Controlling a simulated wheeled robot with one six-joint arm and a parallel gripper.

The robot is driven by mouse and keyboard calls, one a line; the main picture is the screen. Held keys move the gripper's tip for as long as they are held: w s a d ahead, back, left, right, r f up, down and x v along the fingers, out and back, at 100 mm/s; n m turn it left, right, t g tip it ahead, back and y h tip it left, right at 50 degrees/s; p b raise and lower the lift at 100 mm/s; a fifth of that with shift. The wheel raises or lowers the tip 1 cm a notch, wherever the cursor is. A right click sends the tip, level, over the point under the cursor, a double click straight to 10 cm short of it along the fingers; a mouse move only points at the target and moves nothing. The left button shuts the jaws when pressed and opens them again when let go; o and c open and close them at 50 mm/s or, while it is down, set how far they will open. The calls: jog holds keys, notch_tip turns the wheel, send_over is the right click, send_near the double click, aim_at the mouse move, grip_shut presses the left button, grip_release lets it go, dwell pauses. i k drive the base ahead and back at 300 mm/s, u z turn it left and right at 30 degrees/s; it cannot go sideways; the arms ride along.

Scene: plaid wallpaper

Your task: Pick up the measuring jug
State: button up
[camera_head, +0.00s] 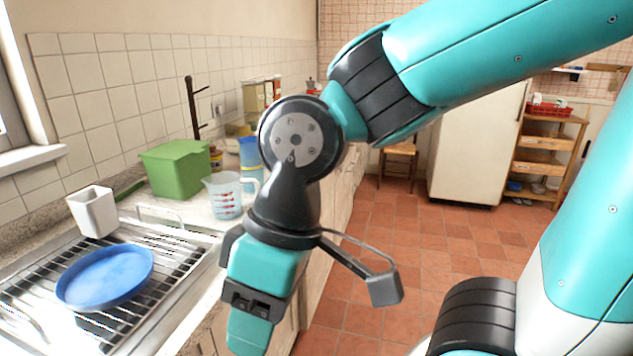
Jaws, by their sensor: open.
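The measuring jug (225,199) is clear with red markings and stands upright on the counter, left of my arm's wrist. Its handle points right, toward my wrist. My gripper (250,330) hangs in front of the counter edge, nearer to the camera and lower in the picture than the jug. It is apart from the jug and holds nothing that I can see. The fingertips are largely hidden behind the teal gripper body.
A green box (175,170) stands just left of the jug, and a blue container (249,153) stands behind it. A blue plate (105,277) and a white cup (93,211) are on the drying rack (180,258). Open tiled floor (400,245) lies right of the counter.

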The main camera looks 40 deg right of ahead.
aim_at(224, 188)
jog(key=z, duration=2.2)
jog(key=i, duration=0.85)
